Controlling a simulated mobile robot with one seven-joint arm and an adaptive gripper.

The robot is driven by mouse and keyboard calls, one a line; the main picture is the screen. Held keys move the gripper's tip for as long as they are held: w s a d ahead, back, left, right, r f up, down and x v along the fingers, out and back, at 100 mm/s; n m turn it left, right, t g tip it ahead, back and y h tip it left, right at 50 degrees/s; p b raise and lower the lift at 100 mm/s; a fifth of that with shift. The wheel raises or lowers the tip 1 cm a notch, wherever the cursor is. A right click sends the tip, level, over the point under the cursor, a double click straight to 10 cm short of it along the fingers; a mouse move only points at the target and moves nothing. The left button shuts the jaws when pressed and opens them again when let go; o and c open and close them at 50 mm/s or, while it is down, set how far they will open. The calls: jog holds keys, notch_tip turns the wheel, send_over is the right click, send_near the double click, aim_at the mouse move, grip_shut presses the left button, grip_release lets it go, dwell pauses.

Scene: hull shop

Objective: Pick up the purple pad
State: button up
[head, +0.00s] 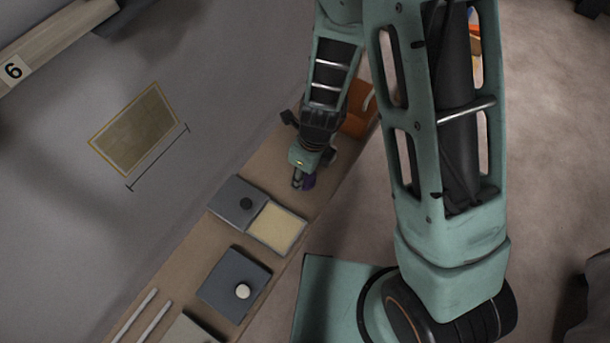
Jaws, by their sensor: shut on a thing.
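The purple pad (309,181) shows as a small dark purple patch at the tip of my gripper (302,179). My gripper points down over the brown bench and is shut on the pad. Most of the pad is hidden by the fingers and the arm. I cannot tell whether the pad touches the bench or is held above it.
The narrow brown bench (188,268) runs diagonally along the grey wall. On it are a dark box with a black knob (238,201), a cream-filled tray (276,228), a dark box with a white knob (233,283), white rods (146,315) and an orange object (356,122).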

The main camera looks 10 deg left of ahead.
jog(key=s+d+r+p, duration=0.1)
jog(key=s+r+p, duration=0.3)
jog(key=s+r, duration=0.3)
jog(key=shift+s+p, duration=0.35)
jog(key=shift+s, duration=0.05)
jog(key=s+r+p, duration=0.2)
jog(key=s+p, duration=0.4)
jog(key=p, duration=0.7)
jog(key=shift+d+r, duration=0.25)
jog(key=shift+r, duration=0.05)
